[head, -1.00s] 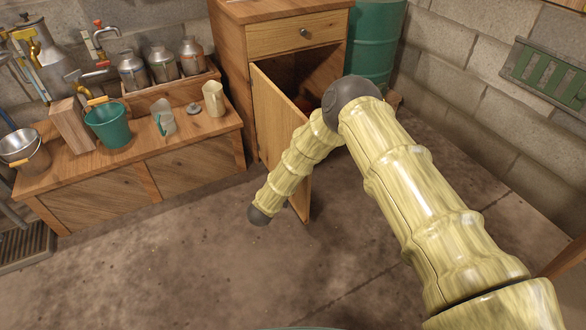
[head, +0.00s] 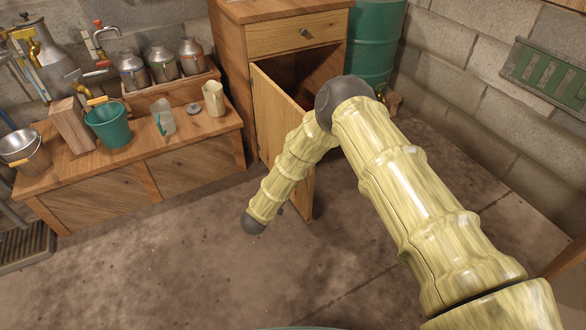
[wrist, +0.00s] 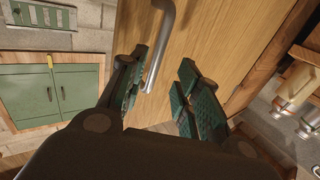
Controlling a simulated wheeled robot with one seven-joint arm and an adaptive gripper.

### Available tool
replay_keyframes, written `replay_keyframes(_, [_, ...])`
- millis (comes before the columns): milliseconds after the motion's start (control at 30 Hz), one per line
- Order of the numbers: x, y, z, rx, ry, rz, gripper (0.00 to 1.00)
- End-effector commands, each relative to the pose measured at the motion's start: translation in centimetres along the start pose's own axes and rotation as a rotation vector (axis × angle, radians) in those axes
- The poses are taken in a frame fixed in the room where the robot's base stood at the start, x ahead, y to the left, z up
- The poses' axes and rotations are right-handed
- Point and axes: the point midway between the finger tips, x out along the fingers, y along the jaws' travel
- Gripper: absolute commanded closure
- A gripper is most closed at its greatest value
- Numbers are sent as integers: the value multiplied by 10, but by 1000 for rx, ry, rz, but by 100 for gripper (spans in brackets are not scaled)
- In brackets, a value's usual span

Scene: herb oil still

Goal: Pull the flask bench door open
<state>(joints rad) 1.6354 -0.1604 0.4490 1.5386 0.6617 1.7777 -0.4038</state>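The wooden door (head: 283,135) under the drawer of the tall cabinet stands ajar, hinged at its left, with a dark interior behind it. In the wrist view the wooden door panel (wrist: 215,45) fills the middle and carries a metal bar handle (wrist: 162,45). My gripper (wrist: 165,92) is open, its green-padded fingers apart in front of the panel. The lower end of the handle lies beside the left finger, in the gap; I cannot tell whether they touch. In the head view my gripper is hidden behind my arm.
A low bench (head: 105,190) at left holds a green bucket (head: 108,125), jugs and metal flasks. A green barrel (head: 376,45) stands right of the cabinet. A green cabinet (wrist: 50,95) shows in the wrist view. The floor (head: 210,265) in front is clear.

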Motion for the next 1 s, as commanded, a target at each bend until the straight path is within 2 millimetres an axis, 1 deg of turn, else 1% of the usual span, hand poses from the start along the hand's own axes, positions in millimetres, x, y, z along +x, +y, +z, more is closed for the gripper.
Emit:
replay_keyframes(33, [-11, -1, 0, -1, -2, -3, 67])
replay_keyframes(200, [-42, -1, 0, 0, -1, -2, 67])
replay_keyframes(300, [-58, -1, 0, 0, -1, -2, 67])
replay_keyframes(433, [-72, -1, 0, -1, -1, -2, 67])
replay_keyframes(633, [-83, -1, 0, 0, 0, 0, 67])
replay_keyframes(1000, [-84, -1, 0, 1, 0, 0, 67])
